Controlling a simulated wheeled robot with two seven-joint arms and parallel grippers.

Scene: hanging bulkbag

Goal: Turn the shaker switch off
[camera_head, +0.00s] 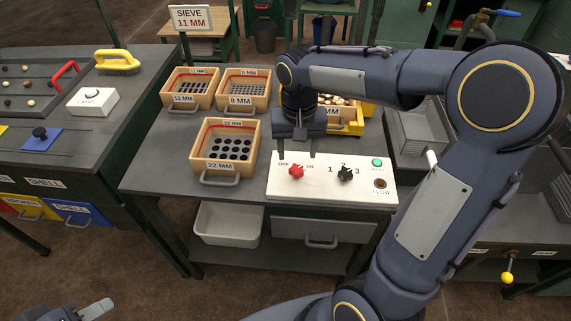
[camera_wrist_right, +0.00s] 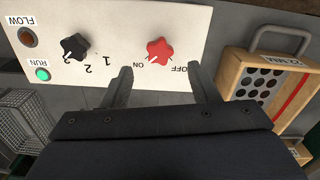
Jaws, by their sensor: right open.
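The white control panel (camera_head: 330,192) lies on the grey bench. Its red knob (camera_head: 296,171) sits between the OFF and ON labels; in the right wrist view this knob (camera_wrist_right: 159,49) has a pale mark pointing toward ON. My right gripper (camera_head: 296,152) points down just behind the knob in the head view, open and empty. In the right wrist view its two fingers (camera_wrist_right: 158,78) are spread apart below the knob, not touching it. My left gripper (camera_head: 95,309) shows only partly at the bottom left edge; its opening cannot be judged.
A black knob (camera_head: 345,174) with numbers, a green RUN light (camera_head: 377,162) and an amber FLOW light (camera_head: 380,183) share the panel. The 22 MM sieve box (camera_head: 222,148) stands left of the panel. A shell-sorting bench (camera_head: 75,150) is farther left.

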